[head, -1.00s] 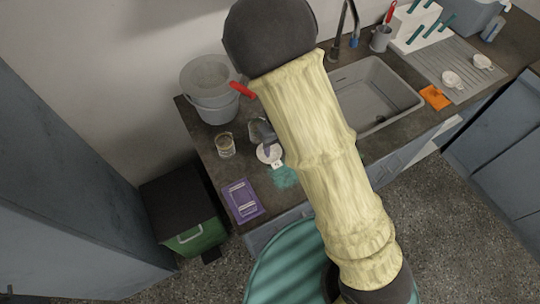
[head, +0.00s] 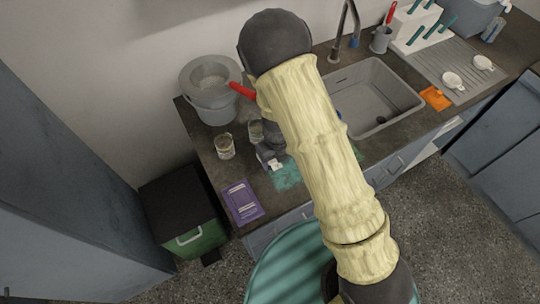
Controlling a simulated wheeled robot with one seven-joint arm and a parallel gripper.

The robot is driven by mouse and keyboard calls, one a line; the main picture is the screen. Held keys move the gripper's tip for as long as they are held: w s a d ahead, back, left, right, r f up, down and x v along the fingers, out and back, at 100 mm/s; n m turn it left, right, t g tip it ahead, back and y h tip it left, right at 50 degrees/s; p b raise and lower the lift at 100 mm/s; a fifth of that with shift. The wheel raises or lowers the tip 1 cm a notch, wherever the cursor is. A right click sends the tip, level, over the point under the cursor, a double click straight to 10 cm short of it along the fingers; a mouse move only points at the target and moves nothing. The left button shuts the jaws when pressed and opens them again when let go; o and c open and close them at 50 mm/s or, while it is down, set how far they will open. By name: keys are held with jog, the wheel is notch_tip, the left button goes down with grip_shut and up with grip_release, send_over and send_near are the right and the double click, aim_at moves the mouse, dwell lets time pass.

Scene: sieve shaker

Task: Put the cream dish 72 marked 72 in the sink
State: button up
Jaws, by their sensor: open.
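A small pale dish (head: 275,165) is on the dark counter, at the edge of a teal cloth. Most of it is hidden by my gripper, and its marking is too small to read. My gripper (head: 268,155) is open and right over the dish; I cannot tell whether the fingers touch it. The grey sink (head: 365,88) lies to the right, behind my arm, and its visible basin looks empty.
A beaker (head: 225,146) and a grey bucket (head: 208,95) stand left of my gripper. A purple packet (head: 242,202) lies near the counter's front.

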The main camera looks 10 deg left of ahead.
notch_tip(320, 180, down, 2)
jog(key=shift+w+f, duration=0.1)
jog(key=shift+w+d, duration=0.1)
jog(key=shift+s, duration=0.2)
jog(key=shift+a, duration=0.25)
jog(key=shift+c, duration=0.8)
jog(key=shift+d, duration=0.15)
grip_shut()
